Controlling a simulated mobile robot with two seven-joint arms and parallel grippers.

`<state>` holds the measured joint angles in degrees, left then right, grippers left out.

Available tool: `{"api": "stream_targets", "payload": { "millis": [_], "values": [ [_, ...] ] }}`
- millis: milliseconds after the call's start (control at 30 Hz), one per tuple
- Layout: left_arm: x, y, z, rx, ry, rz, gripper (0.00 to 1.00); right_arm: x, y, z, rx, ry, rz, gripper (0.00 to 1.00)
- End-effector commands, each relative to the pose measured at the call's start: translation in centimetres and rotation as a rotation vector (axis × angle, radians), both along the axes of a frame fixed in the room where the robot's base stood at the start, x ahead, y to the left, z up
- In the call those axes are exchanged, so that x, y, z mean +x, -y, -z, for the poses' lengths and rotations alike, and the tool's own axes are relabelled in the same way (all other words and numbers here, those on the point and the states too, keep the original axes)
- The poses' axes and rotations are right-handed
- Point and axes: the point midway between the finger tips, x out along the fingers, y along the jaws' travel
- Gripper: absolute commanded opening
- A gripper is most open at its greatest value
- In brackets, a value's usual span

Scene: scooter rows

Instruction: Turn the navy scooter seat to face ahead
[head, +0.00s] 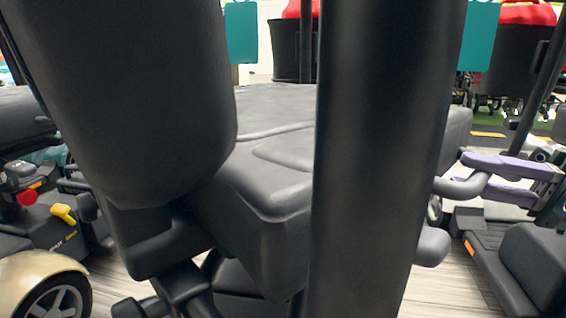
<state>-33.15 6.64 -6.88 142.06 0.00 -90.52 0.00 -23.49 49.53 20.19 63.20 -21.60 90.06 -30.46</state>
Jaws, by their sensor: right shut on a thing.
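A seat (265,180) fills the middle of the head view and looks dark grey rather than clearly navy. It shows in part between two large dark shapes close to the camera. A grey curved bar (452,188) comes out at its right side. Where the bar joins the seat is hidden behind the dark upright shape. My right gripper (478,176), with purple fingers, is shut on the bar from the right. My left gripper is not in view.
A scooter with a cream fender (35,275) and a red knob (27,197) stands at the left. A dark scooter footboard and seat part (520,265) stand at the lower right. A teal panel (478,36) hangs at the upper right. Wood-look floor (445,295) shows between them.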

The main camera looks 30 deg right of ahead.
Motion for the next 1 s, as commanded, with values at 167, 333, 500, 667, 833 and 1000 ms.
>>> {"api": "stream_targets", "payload": {
  "millis": [167, 333, 500, 667, 833, 1000],
  "values": [
    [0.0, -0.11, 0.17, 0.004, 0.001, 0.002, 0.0, -0.5, 0.54, 0.02, -0.001, -0.001, -0.001, 0.0],
    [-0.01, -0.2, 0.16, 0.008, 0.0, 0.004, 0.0, -0.61, 0.58, -0.03, -0.001, 0.0, -0.004, 0.0],
    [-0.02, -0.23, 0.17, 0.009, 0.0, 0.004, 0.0, -0.6, 0.53, -0.03, 0.0, 0.001, -0.005, 0.0],
    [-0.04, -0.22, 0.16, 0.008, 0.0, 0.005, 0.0, -0.61, 0.5, -0.03, 0.0, 0.001, -0.006, 0.34],
    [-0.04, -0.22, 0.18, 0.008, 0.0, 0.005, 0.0, -0.61, 0.47, -0.03, 0.0, 0.001, -0.007, 0.52],
    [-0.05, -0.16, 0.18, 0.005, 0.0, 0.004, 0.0, -0.62, 0.47, -0.02, 0.0, 0.001, -0.007, 0.52]
  ]
}}
